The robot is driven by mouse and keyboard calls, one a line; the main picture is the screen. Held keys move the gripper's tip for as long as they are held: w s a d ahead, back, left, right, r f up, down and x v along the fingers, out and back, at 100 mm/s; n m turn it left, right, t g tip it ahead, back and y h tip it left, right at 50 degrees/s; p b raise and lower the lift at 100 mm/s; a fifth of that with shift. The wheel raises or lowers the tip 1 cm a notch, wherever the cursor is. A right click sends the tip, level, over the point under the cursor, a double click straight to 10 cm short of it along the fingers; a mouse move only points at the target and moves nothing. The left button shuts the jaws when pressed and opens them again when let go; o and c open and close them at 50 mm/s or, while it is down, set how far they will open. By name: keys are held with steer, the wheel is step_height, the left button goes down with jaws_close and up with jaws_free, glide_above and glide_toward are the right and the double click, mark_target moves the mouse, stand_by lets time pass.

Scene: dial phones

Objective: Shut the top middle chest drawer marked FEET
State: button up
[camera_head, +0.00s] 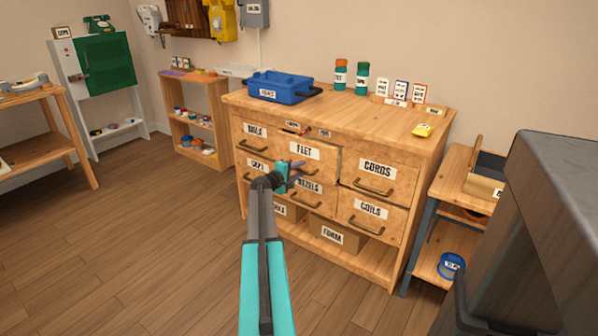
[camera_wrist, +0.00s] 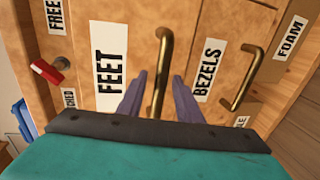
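The wooden chest (camera_head: 425,165) stands against the back wall. Its top middle drawer, marked FEET (camera_head: 318,156), seems to stand a little forward of the drawers beside it. In the wrist view the FEET drawer front (camera_wrist: 135,45) fills the middle, with its brass handle (camera_wrist: 163,50) upright in the picture. My gripper (camera_head: 295,175) is in front of the handle. In the wrist view its two purple fingers (camera_wrist: 159,80) are apart, one on each side of the handle. Whether they touch it or the drawer front cannot be told.
A blue toolbox (camera_head: 282,90) sits on the chest. A dark grey block (camera_head: 550,210) stands at right. The floor at left is clear.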

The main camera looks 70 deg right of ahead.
jaws_close()
steer(key=d, duration=0.2)
steer(key=s+d, duration=0.1)
steer(key=d, duration=0.1)
steer(key=shift+s+r+b, duration=0.1)
steer(key=shift+b, duration=0.25)
jaws_free()
steer(key=shift+d, duration=0.1)
